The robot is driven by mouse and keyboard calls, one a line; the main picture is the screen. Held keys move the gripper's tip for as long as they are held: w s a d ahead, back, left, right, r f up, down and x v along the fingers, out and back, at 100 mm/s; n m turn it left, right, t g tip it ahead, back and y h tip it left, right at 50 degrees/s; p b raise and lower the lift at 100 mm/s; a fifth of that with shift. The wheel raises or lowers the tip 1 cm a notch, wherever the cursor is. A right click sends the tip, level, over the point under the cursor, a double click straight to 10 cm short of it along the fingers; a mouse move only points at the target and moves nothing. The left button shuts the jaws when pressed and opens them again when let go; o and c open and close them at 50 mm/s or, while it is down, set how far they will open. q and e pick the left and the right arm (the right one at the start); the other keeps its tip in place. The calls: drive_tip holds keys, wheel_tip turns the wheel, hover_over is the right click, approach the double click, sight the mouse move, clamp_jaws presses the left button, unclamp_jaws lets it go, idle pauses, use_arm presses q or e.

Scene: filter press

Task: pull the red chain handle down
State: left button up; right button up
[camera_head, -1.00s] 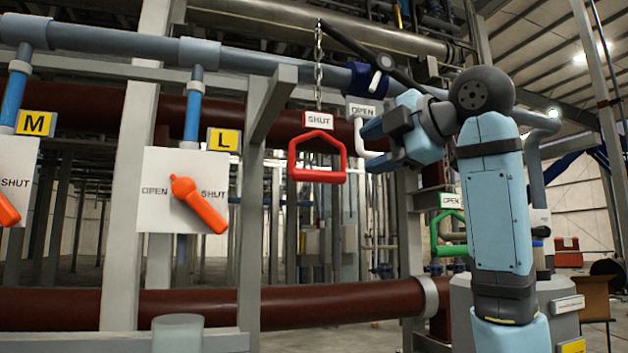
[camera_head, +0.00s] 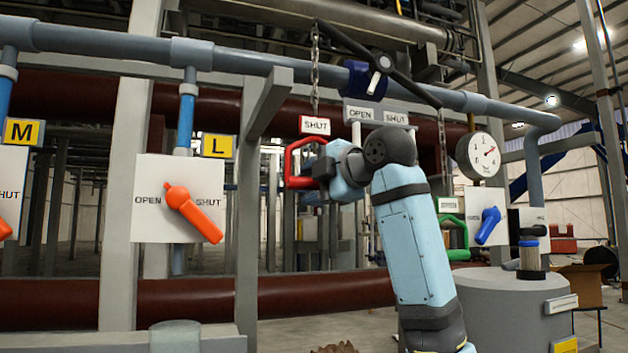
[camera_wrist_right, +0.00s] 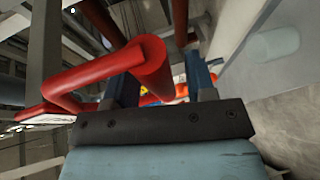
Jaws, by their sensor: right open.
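In the right wrist view the red handle (camera_wrist_right: 105,72) runs close in front of the right gripper (camera_wrist_right: 160,95). A thick red bar end lies between or just over the two blue fingers; contact is not clear. The right gripper is open. My left gripper is not in view.
A green handle (camera_head: 458,252) hangs to the right, beside a blue lever (camera_head: 488,225) and a pressure gauge (camera_head: 481,156). An orange lever (camera_head: 194,213) on an OPEN/SHUT plate is at left. A grey post (camera_head: 250,210) stands left of the red handle.

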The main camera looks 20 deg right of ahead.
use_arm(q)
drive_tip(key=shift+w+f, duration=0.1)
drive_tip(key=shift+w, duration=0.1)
use_arm(e)
drive_tip(key=shift+c, duration=1.1)
clamp_jaws()
use_arm(q)
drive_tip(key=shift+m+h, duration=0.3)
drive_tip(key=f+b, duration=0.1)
drive_tip(key=b, duration=0.1)
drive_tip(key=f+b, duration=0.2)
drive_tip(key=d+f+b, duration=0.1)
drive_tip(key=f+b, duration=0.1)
drive_tip(key=b, duration=0.1)
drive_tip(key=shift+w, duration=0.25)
use_arm(e)
wheel_tip(320, 180, down, 15)
drive_tip(key=shift+a, duration=0.15)
drive_tip(key=shift+o, duration=0.2)
unclamp_jaws()
drive_tip(key=shift+o, duration=0.9)
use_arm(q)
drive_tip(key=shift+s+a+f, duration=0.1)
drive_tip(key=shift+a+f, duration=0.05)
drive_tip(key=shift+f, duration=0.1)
use_arm(e)
drive_tip(key=shift+r, duration=0.15)
